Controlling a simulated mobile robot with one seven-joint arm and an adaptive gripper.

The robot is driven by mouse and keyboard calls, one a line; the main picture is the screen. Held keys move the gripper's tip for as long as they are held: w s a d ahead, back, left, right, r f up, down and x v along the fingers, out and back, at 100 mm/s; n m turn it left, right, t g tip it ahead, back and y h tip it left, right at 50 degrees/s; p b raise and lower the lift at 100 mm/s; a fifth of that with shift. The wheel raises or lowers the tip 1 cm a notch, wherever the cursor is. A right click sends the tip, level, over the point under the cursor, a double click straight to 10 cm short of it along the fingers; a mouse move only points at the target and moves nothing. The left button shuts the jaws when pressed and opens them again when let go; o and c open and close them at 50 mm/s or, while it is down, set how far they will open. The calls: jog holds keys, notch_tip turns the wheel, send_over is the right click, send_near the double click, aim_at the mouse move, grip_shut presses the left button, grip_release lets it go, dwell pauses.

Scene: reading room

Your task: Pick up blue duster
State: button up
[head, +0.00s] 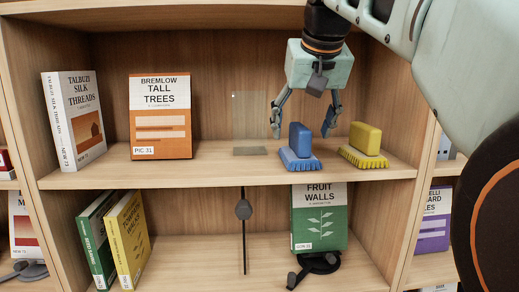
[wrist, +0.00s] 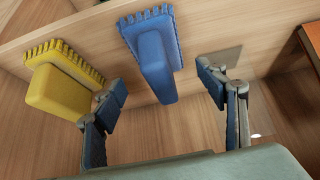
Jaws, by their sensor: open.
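The blue duster (head: 300,149) stands on the upper shelf, its bristles down and its block-shaped handle up. In the wrist view the blue duster (wrist: 153,52) lies ahead of and between the two fingers, apart from both. My gripper (head: 305,124) is open and empty, pointing down just above the duster, with one finger to each side in the head view. In the wrist view my gripper (wrist: 163,92) shows both fingers spread wide. A yellow duster (head: 364,147) stands close to the right of the blue one; it also shows in the wrist view (wrist: 60,85), near one finger.
A clear upright bookend (head: 250,115) stands left of the blue duster. An orange and white book (head: 160,117) and a white book (head: 74,120) stand further left. The shelf board above (head: 200,15) and the compartment's right wall limit room. Books stand below.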

aim_at(297, 143)
jog(key=x, duration=0.6)
jog(key=shift+w, duration=0.1)
jog(key=c, duration=1.3)
jog(key=shift+r+p, duration=0.25)
jog(key=shift+p, duration=0.1)
